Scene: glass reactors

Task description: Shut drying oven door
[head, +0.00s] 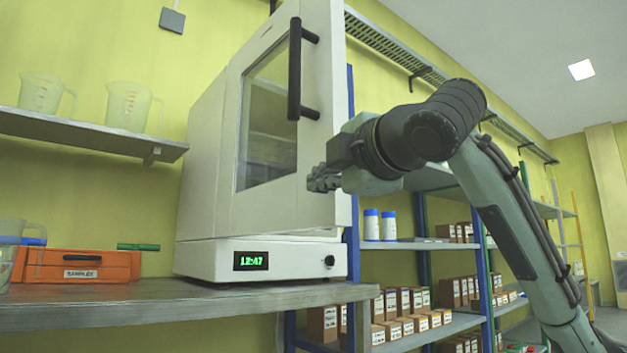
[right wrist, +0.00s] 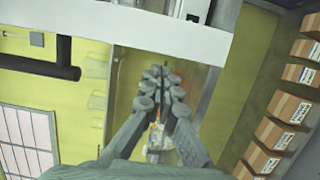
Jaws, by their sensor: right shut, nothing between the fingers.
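The drying oven (head: 208,140) is a white cabinet on a bench. My right gripper (head: 320,179) is shut and empty, in front of the door's lower right part, below the handle. Contact is unclear. In the right wrist view its fingers (right wrist: 165,85) are together, below a white band; a black bar (right wrist: 40,68) shows at left. My left gripper is not in view.
The oven's base carries a green clock display (head: 251,261). An orange box (head: 78,266) stands on the bench (head: 190,306) at left, below a wall shelf (head: 80,132) with two beakers. Shelving with bottles and boxes (head: 418,300) stands at right, behind my arm.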

